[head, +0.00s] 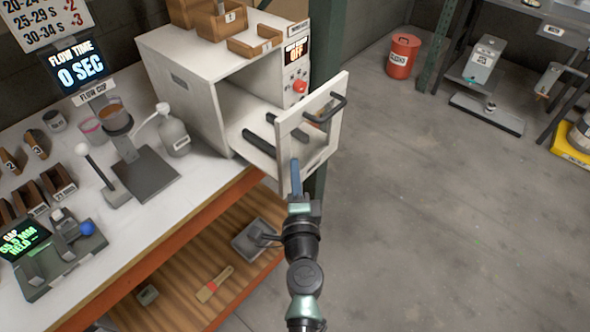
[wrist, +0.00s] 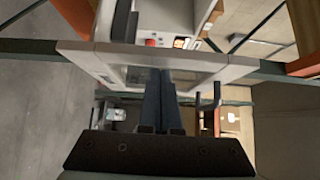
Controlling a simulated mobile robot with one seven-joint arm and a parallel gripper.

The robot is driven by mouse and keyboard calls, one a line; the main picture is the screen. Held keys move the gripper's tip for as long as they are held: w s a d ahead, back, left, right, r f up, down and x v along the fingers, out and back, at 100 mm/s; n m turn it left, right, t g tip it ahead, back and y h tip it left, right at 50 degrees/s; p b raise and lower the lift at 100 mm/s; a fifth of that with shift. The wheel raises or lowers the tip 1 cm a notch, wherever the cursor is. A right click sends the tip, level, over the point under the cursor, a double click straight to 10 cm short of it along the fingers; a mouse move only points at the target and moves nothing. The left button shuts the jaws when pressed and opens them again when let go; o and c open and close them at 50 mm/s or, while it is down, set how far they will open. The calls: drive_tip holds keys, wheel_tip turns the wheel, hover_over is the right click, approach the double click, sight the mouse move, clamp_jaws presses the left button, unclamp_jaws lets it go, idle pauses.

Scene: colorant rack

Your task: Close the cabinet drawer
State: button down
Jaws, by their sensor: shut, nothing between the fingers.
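The cabinet (head: 185,75) is a white box on the left bench, with a red button and a small display on its right face. Its drawer (head: 333,135) is pulled out to the right, with a framed front panel and a dark bar handle (head: 325,108). My gripper (head: 295,165) is shut and empty, its blue fingers upright at the near part of the drawer front. In the wrist view the fingers (wrist: 162,75) reach the pale front frame (wrist: 205,62). I cannot tell whether they touch it.
Wooden bins (head: 255,40) sit on top of the cabinet. A flow cup stand (head: 140,170) and a bottle (head: 173,132) stand on the white bench left of it. A green post rises behind the cabinet.

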drive_tip(key=w+a+b, duration=0.4)
drive_tip(key=w+a, duration=0.7)
drive_tip(key=a, duration=0.4)
drive_tip(key=shift+a+r, duration=0.2)
drive_tip(key=shift+a, duration=0.2)
drive_tip(key=shift+w+r, duration=0.1)
